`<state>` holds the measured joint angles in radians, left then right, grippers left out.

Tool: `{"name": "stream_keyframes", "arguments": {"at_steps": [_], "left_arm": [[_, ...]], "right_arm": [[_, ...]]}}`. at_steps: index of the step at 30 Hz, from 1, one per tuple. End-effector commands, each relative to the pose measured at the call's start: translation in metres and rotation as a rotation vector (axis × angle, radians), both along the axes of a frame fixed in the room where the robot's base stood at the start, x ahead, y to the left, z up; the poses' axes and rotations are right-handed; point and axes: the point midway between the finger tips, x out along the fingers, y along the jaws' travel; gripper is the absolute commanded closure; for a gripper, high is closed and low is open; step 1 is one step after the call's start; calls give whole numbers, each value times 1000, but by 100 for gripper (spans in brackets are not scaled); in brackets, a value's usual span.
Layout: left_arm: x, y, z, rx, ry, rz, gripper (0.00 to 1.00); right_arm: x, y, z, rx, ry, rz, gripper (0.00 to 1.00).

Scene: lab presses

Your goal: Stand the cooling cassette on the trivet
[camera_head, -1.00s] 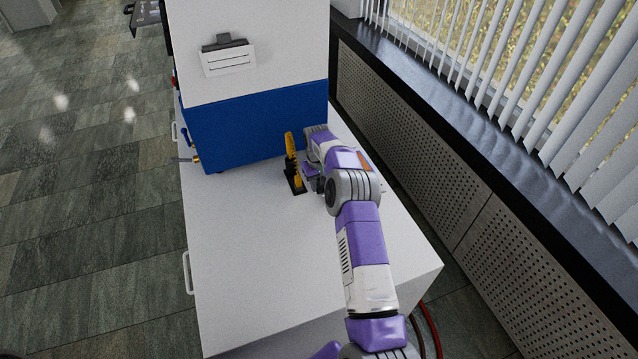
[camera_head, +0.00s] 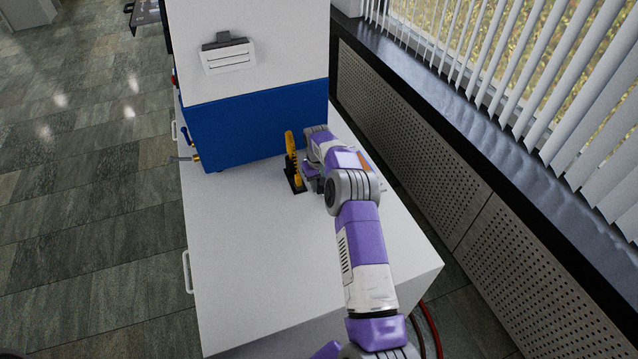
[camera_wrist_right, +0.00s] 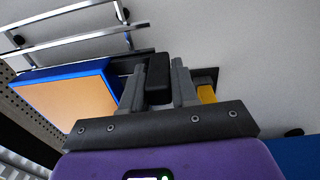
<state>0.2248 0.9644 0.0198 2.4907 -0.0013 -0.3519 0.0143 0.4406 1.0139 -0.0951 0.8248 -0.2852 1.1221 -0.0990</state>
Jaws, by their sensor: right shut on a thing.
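My right gripper (camera_wrist_right: 155,72) is shut on the black handle (camera_wrist_right: 158,82) of the cooling cassette. The cassette (camera_wrist_right: 70,100), a tan-orange panel in a blue frame, sticks out to the left of the fingers in the right wrist view. The trivet (camera_wrist_right: 75,40), bright metal bars with dark feet, lies beyond the cassette at upper left there. Whether the two touch I cannot tell. In the head view my right gripper (camera_head: 308,174) is low over the bench, and my arm hides most of the cassette and the trivet. My left gripper is out of view.
A yellow upright piece on a black base (camera_head: 292,165) stands just left of the gripper; its yellow part also shows in the wrist view (camera_wrist_right: 206,94). A blue and white press (camera_head: 255,125) stands behind. The white bench (camera_head: 250,260) is clear in front.

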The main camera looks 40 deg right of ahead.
Motion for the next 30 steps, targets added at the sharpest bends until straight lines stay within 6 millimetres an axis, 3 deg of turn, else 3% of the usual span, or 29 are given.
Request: {"name": "stream_keyframes", "arguments": {"at_steps": [5,6,11,20,30], "left_arm": [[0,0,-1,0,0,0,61],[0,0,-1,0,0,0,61],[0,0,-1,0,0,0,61],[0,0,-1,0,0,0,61],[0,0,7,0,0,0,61]], "right_arm": [[1,-1,0,-4,-4,0,100],[1,-1,0,-4,-4,0,65],[1,-1,-1,-3,-2,0,42],[0,1,-1,3,2,0,42],[0,2,51,-1,-3,0,42]]}}
